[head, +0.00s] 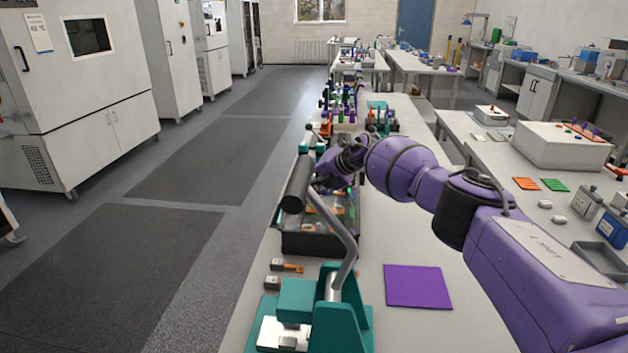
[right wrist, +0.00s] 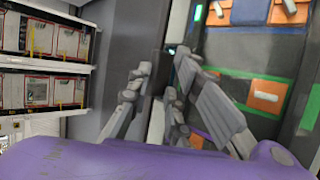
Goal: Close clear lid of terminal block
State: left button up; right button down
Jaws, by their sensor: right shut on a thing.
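My right gripper (head: 327,178) is at the end of the purple arm, low over a dark tray-like unit (head: 306,243) on the long bench. In the head view a black cylindrical handle partly hides it. In the right wrist view its grey fingers (right wrist: 165,105) are close together around something, but I cannot make out what. Beside them is a dark panel (right wrist: 237,52) with orange blocks (right wrist: 266,96) and green strips. I cannot make out the clear lid or tell its angle. My left gripper is not in view.
A teal fixture (head: 342,325) with a bent metal lever (head: 345,240) and black handle (head: 297,183) stands in front of the dark unit. A purple mat (head: 417,286) lies to its right. Small orange parts (head: 287,267) lie at left. Open floor is left of the bench.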

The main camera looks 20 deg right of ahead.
jog(key=shift+w+a+r+y, duration=0.15)
jog(key=shift+a+r, duration=0.1)
jog(key=shift+a, duration=0.45)
jog(key=shift+w+a+r+y, duration=0.15)
jog(key=shift+a+r, duration=0.1)
jog(key=shift+a, duration=0.4)
jog(key=c, duration=1.8)
grip_release()
jog(key=shift+a, duration=0.1)
jog(key=shift+o, duration=0.2)
jog(key=shift+w+a+f, duration=0.15)
jog(key=shift+w+f, duration=0.2)
jog(key=shift+f, duration=0.1)
jog(key=shift+s, duration=0.1)
jog(key=d+v, duration=0.1)
jog(key=v, duration=1.1)
jog(key=shift+d, duration=0.2)
jog(key=shift+d+f, duration=0.1)
